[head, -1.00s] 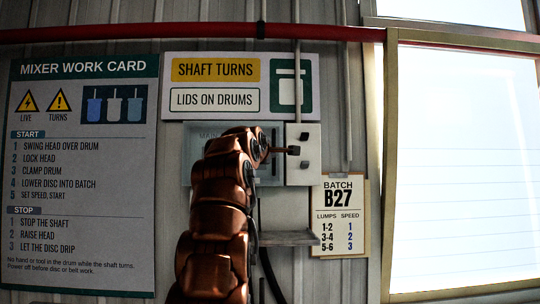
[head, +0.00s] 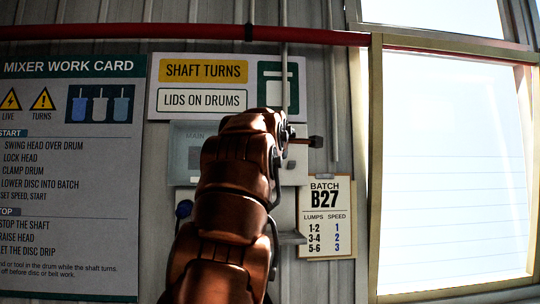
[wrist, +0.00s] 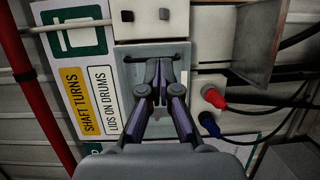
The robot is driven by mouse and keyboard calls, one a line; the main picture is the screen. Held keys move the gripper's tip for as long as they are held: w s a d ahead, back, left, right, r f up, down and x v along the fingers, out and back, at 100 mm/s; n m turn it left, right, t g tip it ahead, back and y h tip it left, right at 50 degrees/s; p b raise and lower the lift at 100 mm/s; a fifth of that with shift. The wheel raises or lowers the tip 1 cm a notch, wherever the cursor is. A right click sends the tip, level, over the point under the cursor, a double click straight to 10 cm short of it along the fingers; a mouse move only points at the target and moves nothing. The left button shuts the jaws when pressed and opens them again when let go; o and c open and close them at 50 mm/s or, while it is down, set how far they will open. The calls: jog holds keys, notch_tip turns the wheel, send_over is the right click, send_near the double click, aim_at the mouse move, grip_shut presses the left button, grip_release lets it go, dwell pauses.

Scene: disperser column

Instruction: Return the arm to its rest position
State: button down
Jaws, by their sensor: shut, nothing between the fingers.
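My copper arm (head: 235,190) rises in the middle of the head view, in front of the wall. I cannot tell the gap between the fingers and the box.
A red plug (wrist: 213,98) and a blue plug (wrist: 209,123) with cables sit beside the box. A small shelf (wrist: 257,40) juts from the wall. A red pipe (head: 180,32) runs along the top. The batch card (head: 326,220) and window (head: 455,170) are to the right.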

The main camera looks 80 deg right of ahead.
jog(key=shift+s+a, duration=0.2)
jog(key=shift+s, duration=0.1)
